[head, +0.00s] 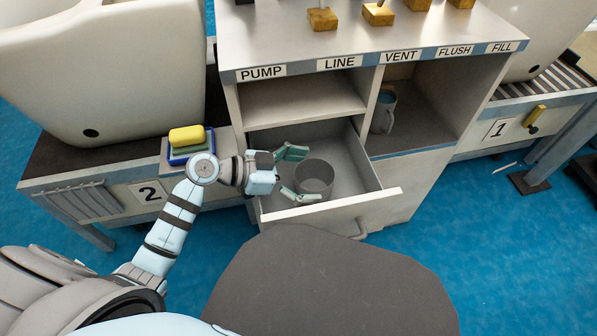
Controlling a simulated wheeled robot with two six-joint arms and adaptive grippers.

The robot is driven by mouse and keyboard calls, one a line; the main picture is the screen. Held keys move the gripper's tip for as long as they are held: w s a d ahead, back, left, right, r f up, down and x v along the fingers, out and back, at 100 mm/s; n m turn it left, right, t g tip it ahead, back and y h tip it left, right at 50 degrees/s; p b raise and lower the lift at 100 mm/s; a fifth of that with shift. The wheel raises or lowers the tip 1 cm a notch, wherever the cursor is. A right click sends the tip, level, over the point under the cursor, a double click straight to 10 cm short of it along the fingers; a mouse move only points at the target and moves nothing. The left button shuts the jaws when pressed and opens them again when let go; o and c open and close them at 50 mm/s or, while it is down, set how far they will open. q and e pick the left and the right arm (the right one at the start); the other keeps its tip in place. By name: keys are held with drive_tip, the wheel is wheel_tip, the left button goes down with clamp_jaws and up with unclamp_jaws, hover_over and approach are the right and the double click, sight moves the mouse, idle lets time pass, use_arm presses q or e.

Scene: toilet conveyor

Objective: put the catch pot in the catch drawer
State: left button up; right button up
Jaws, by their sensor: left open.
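The catch pot (316,177), a grey round pot, stands upright inside the pulled-out catch drawer (350,212) in the head view. It is near the drawer's left middle part. My left gripper (292,172) is open, with its green fingers at the left side of the pot, one behind and one in front. I cannot tell whether the fingers touch the pot. My right gripper is not in view.
The cabinet (300,100) has an empty shelf above the drawer and a mug (384,112) in the right compartment. A yellow sponge (187,135) lies on a blue tray (190,152) at the left. Conveyors flank the cabinet. The drawer's right part is clear.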

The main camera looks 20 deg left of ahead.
use_arm(q)
drive_tip(key=shift+r, duration=0.2)
drive_tip(key=p+v, duration=0.3)
drive_tip(key=v, duration=0.9)
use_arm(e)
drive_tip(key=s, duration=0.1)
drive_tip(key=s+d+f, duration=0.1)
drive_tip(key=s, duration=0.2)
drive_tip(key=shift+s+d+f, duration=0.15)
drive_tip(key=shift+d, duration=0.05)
